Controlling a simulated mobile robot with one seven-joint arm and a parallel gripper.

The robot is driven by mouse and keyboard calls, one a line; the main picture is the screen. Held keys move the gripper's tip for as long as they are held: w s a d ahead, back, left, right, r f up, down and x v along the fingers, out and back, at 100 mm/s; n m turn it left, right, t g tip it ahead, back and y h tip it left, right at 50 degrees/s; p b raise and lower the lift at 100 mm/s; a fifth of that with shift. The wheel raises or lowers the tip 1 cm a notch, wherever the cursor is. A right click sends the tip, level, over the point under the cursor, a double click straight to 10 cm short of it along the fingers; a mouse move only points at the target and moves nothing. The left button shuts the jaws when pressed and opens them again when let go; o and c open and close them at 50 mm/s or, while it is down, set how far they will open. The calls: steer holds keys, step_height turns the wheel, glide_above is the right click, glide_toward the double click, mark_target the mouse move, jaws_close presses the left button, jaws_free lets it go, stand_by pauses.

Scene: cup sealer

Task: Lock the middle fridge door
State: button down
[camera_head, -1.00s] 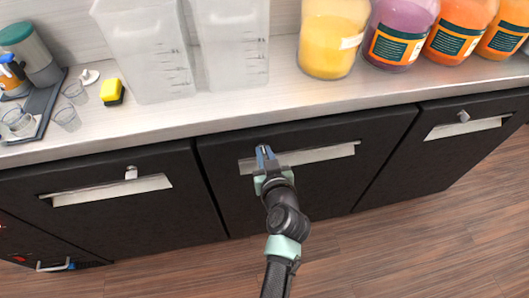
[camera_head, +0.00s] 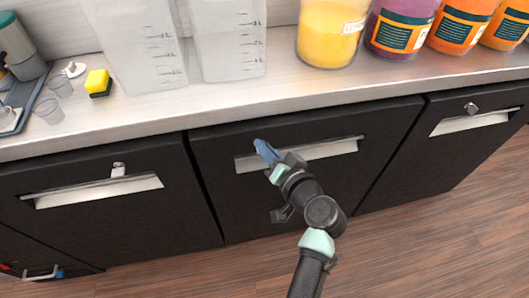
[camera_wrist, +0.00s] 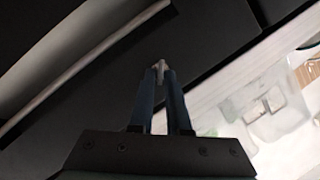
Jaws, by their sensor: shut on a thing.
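The middle fridge door (camera_head: 235,205) is a dark panel under the counter. It looks shut, flush with its neighbours, with a pale recessed handle strip (camera_head: 335,148). My gripper (camera_head: 262,148) is at the upper part of this door, left of its centre, with blue fingers tilted to the upper left. In the wrist view my gripper (camera_wrist: 160,78) is shut on a small grey metal lock knob (camera_wrist: 160,67) between its fingertips. In the head view the fingers hide the knob, so I cannot tell how far it is turned.
The left door (camera_head: 110,225) has its own lock knob (camera_head: 118,170), and the right door (camera_head: 430,165) has another (camera_head: 471,108). The wooden floor (camera_head: 440,245) in front is clear.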

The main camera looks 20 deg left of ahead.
steer(key=shift+w+d+f+m+y+b, duration=0.1)
steer(key=shift+f+m+y+b, duration=0.1)
steer(key=shift+m+y+b, duration=0.7)
steer(key=shift+d+f+m+y+b, duration=0.15)
steer(key=shift+m+y+b, duration=0.3)
steer(key=shift+m+b, duration=0.95)
steer(key=shift+w+a+f+m+y+b, duration=0.15)
steer(key=shift+m+y+b, duration=0.45)
steer(key=shift+m, duration=1.1)
steer(key=shift+s+d, duration=0.1)
steer(key=c, duration=1)
jaws_free()
steer(key=v, duration=1.2)
steer(key=shift+s+d+f, duration=0.25)
steer(key=shift+s+d, duration=0.05)
